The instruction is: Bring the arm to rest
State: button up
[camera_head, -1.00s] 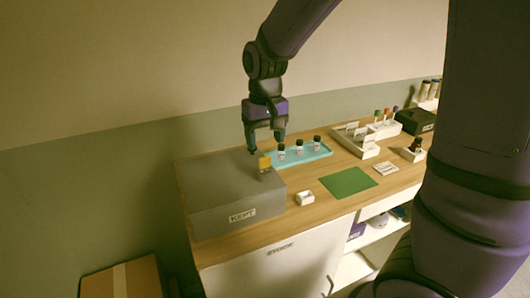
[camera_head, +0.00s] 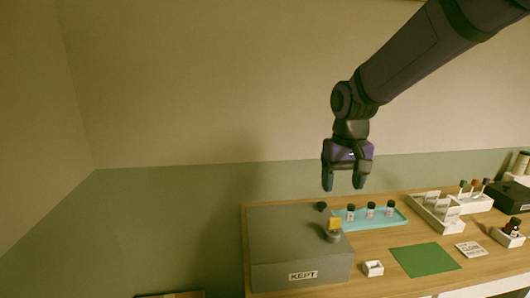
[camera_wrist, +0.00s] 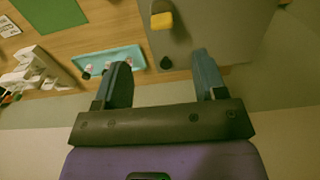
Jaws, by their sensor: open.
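My gripper (camera_head: 342,182) hangs pointing down in the air above the back of the counter, in front of the wall. It is open with nothing between its fingers. In the wrist view my gripper (camera_wrist: 160,78) shows both fingers apart, with the counter and the grey KEPT box (camera_wrist: 215,25) beyond them.
A turquoise tray (camera_head: 400,217) with three dark-capped bottles lies right of the box. A small white holder (camera_head: 373,268), a green mat (camera_head: 424,259), a card (camera_head: 471,249) and white racks (camera_head: 436,209) are on the wooden counter (camera_head: 385,240). The space around my gripper is clear.

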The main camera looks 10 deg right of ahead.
jog(key=s+d+r+t, duration=0.1)
jog(key=s+d+r, duration=0.1)
jog(key=s, duration=0.4)
jog(key=s+d+r+t, duration=0.2)
jog(key=s+r, duration=0.2)
jog(key=s, duration=0.3)
jog(key=s+d+r+t, duration=0.2)
jog(key=s+r, duration=0.1)
jog(key=s, duration=0.4)
jog(key=shift+s+d, duration=0.25)
jog(key=shift+d, duration=0.1)
